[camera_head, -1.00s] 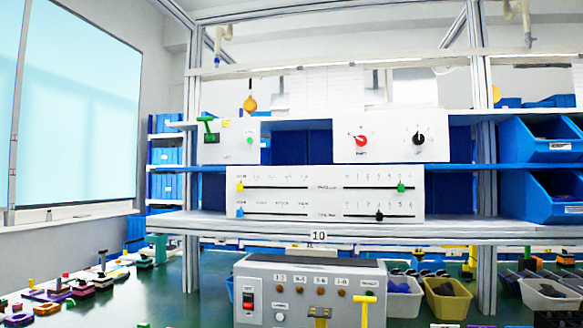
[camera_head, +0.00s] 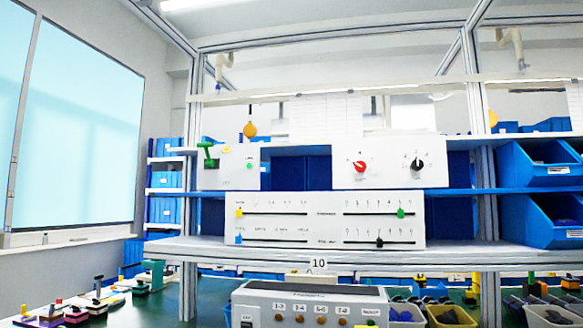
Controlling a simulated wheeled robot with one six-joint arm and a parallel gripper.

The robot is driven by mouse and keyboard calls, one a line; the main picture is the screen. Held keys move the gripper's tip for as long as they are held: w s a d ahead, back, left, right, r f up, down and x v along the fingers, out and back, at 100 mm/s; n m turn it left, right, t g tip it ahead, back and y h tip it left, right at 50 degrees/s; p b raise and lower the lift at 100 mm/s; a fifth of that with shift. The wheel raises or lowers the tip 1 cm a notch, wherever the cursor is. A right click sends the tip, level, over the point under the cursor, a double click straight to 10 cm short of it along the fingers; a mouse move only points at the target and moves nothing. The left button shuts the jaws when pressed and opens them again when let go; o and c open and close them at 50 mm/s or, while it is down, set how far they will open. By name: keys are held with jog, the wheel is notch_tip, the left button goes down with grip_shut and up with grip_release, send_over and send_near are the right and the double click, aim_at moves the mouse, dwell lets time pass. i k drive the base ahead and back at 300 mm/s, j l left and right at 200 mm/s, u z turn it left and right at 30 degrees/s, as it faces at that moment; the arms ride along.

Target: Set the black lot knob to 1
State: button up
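The black knob (camera_head: 417,164) is on the right side of a white panel (camera_head: 390,178) on the upper shelf. Small marks ring the knob, but they are too small to read, and I cannot tell its setting. A red knob (camera_head: 360,167) sits to its left on the same panel. My gripper is not in this view, and nothing covers the black knob.
Below is a white slider panel (camera_head: 325,228) with yellow, blue, green and black sliders. A box with a green lever (camera_head: 208,158) stands at left. Blue bins (camera_head: 545,165) are at right. A grey control box (camera_head: 310,305) stands in front, lower down.

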aim_at(417, 165)
jog(key=z, duration=1)
